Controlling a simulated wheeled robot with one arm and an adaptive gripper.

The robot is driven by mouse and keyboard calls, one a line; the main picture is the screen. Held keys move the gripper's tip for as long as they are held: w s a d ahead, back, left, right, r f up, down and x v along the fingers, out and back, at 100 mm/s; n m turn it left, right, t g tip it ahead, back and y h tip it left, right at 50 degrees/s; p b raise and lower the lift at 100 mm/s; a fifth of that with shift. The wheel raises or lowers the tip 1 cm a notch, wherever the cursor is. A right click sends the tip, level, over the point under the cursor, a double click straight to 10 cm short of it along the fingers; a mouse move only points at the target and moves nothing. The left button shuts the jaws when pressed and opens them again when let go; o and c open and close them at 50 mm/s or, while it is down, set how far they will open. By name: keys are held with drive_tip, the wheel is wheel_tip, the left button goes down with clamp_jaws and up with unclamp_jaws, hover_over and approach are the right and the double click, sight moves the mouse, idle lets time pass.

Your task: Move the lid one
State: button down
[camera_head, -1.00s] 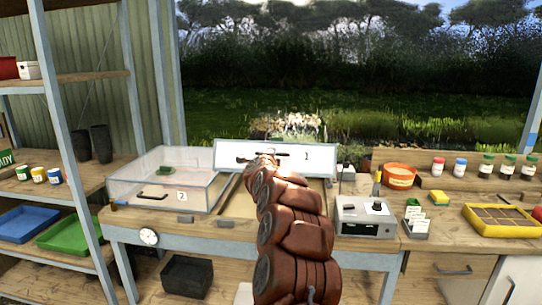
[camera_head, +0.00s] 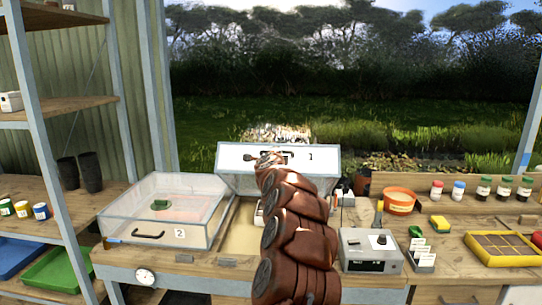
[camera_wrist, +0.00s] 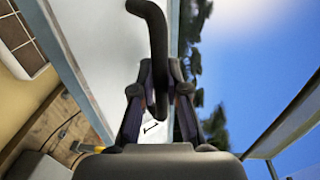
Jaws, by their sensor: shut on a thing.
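Lid one (camera_head: 325,163) is a pale, clear-looking panel marked "1" with a dark bar handle. It stands raised and tilted behind the open case at the middle of the bench. My gripper (camera_head: 268,158) is at the lid's handle, and my arm hides part of the lid and the space below it. In the wrist view my gripper (camera_wrist: 160,85) is shut on the dark handle (camera_wrist: 158,40), with the lid's white face (camera_wrist: 105,45) and the "1" behind it.
A clear case with closed lid two (camera_head: 205,215) stands to the left, holding a green item. A grey device (camera_head: 358,262), an orange tub (camera_head: 397,204) and a yellow tray (camera_head: 470,259) are to the right. A shelf post (camera_head: 50,150) is at far left.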

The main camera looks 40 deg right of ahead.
drive_tip(key=shift+w+d+r+p, duration=0.35)
drive_tip(key=shift+w+r, duration=0.1)
drive_tip(key=shift+r, duration=0.15)
drive_tip(key=c, duration=1.2)
unclamp_jaws()
drive_tip(key=shift+s+a, duration=0.1)
drive_tip(key=shift+s, duration=0.05)
drive_tip(key=shift+v, duration=5.85)
